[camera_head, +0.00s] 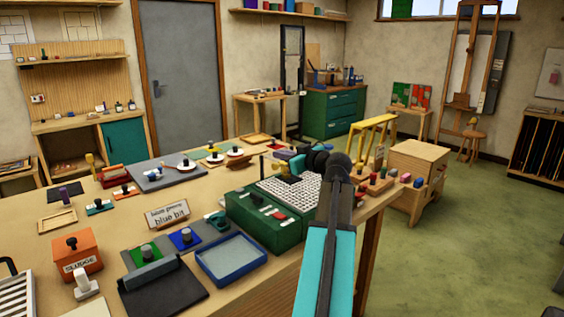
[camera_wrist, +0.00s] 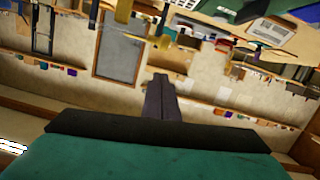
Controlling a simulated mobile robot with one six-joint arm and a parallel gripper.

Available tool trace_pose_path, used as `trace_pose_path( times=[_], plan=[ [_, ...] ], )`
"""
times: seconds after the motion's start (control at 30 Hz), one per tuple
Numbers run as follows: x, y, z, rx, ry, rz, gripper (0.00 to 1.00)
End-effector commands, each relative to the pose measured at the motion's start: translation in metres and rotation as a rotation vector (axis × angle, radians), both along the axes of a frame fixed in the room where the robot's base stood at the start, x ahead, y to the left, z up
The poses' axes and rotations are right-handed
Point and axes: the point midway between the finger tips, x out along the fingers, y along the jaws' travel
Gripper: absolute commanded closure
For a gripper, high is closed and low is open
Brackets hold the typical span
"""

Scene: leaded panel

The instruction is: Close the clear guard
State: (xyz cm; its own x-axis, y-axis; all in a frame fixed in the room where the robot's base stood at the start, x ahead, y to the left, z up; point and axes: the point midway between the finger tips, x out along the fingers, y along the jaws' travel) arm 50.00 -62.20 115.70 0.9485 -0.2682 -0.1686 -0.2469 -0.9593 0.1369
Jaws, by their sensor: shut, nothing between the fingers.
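A green machine (camera_head: 262,222) with a pale gridded top (camera_head: 292,196) and a red control on its front stands near the right edge of the workbench. I cannot make out a clear guard on it for certain, nor whether one is raised or lowered. My arm reaches over the machine's right side and bends left above its back. My gripper (camera_head: 273,151) is small and partly hidden there by my own wrist. In the wrist view my gripper (camera_wrist: 161,82) shows two dark fingers together, with nothing held between them.
The workbench (camera_head: 110,225) holds a blue-rimmed tray (camera_head: 231,258), an orange "SLUDGE" box (camera_head: 77,252), a "blue bit" sign (camera_head: 167,215) and several small fixtures. Several coloured blocks (camera_head: 377,182) stand right of the machine. The green floor (camera_head: 470,235) at right is largely open.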

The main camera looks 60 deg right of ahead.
Motion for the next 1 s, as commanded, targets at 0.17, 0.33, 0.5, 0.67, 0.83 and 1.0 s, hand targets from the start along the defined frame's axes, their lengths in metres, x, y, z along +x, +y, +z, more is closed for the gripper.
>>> trace_pose_path(
  times=[0.17,0.33,0.5,0.67,0.83,1.0],
  plan=[
    [-0.025,0.009,0.006,0.000,-0.001,-0.003,1.00],
    [-0.051,0.017,0.008,-0.001,-0.002,-0.002,1.00],
    [-0.075,0.023,0.011,-0.001,-0.002,-0.002,1.00],
    [-0.090,0.027,0.013,0.000,-0.002,0.000,1.00],
    [-0.096,0.029,0.014,0.001,-0.002,0.001,1.00],
    [-0.096,0.029,0.015,0.001,-0.002,0.002,1.00]
  ],
)
